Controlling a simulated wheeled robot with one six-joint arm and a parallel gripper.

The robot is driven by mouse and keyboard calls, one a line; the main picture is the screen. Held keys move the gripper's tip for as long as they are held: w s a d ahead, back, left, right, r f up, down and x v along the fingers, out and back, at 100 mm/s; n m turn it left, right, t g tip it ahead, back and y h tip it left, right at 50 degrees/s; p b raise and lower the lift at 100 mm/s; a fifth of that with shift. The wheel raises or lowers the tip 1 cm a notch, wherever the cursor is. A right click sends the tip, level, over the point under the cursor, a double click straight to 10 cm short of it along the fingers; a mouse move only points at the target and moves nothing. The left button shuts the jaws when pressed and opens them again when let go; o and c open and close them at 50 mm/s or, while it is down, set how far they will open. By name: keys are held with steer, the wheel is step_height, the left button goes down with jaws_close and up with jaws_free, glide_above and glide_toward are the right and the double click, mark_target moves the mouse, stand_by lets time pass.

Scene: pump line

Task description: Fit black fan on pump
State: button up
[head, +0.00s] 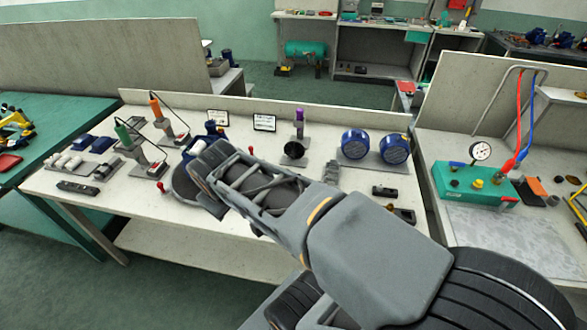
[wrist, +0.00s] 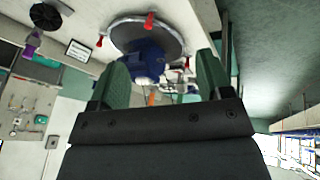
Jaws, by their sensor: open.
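The black fan (head: 293,150) sits on a small grey stand in the middle of the bench in the head view. It also shows at the upper left of the wrist view (wrist: 46,16). The blue pump (wrist: 145,62) is on a round grey plate (wrist: 128,32) with red clamps.
A purple-topped tool (head: 299,122) stands behind the fan. Two blue round motors (head: 355,144) are to its right. A green gauge box (head: 470,184) is on the right bench. Some bare bench top lies right of the fan.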

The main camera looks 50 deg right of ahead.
steer(key=shift+o, duration=0.6)
steer(key=w+d+f+n+h+b, duration=0.3)
steer(key=d+f+n+b, duration=0.1)
steer(key=d+b, duration=0.3)
steer(key=w+d+f+n+t+h+b, duration=0.1)
steer(key=w+d+f+n+h+b, duration=0.3)
steer(key=d, duration=0.6)
step_height(320, 180, down, 2)
steer(key=b, duration=0.3)
steer(key=shift+b, duration=0.35)
steer(key=n+t+h+b, duration=0.2)
steer(key=n+h+b, duration=0.2)
steer(key=n+b, duration=1.05)
glide_toward(295, 151)
steer(key=shift+s+a+f+m, duration=0.15)
steer(key=shift+s+a+m, duration=0.15)
steer(key=shift+a, duration=0.25)
steer(key=shift+w+d+t, duration=0.15)
steer(key=shift+d+t, duration=0.15)
steer(key=shift+x, duration=2.3)
steer(key=shift+w+d+b, duration=0.2)
steer(key=shift+d+b, duration=0.1)
steer(key=shift+b, duration=0.05)
steer(key=shift+w+d+f, duration=0.1)
steer(key=shift+w+d, duration=0.2)
steer(key=shift+d, duration=0.2)
